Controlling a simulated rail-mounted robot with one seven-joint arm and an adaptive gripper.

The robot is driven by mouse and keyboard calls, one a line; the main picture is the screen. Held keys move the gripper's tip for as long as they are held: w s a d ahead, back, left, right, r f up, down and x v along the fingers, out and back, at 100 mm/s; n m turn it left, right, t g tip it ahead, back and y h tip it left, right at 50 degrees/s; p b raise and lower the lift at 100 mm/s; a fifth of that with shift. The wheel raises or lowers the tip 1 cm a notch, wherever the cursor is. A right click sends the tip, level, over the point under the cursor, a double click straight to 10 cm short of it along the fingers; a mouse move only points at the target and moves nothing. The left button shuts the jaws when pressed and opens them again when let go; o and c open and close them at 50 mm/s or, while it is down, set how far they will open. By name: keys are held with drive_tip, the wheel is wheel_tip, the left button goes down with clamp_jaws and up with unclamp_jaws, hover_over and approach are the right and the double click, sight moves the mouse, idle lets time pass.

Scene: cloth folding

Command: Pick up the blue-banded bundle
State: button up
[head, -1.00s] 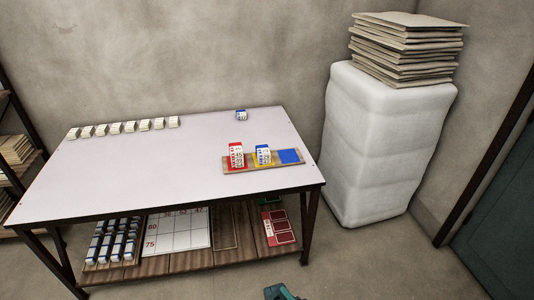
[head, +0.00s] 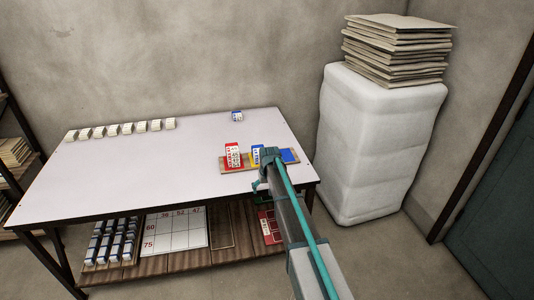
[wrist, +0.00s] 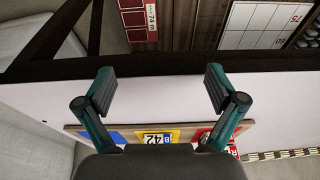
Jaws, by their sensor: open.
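A small white bundle with a blue band (head: 237,116) sits alone near the back edge of the white table (head: 160,165). My gripper (head: 262,184) is at the table's front edge, in front of a wooden tray and well short of this bundle. In the wrist view my gripper (wrist: 160,89) has its two fingers spread with nothing between them. The blue-banded bundle does not show in the wrist view.
The wooden tray (head: 225,167) holds a red-marked bundle (head: 232,155), a blue-and-white bundle (head: 256,153) on yellow, and a bare blue square (head: 288,155). Several white bundles (head: 127,128) line the back left. A wrapped white stack (head: 375,150) stands right of the table.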

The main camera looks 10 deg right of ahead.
drive_tip(key=t, duration=0.2)
approach(259, 150)
drive_tip(key=shift+w+d+r, duration=0.15)
drive_tip(key=shift+w+r, duration=0.05)
drive_tip(key=shift+w, duration=0.05)
drive_tip(key=shift+p+x, duration=1.7)
drive_tip(key=shift+x, duration=3.5)
drive_tip(key=shift+s, duration=0.2)
drive_tip(key=c, duration=1.3)
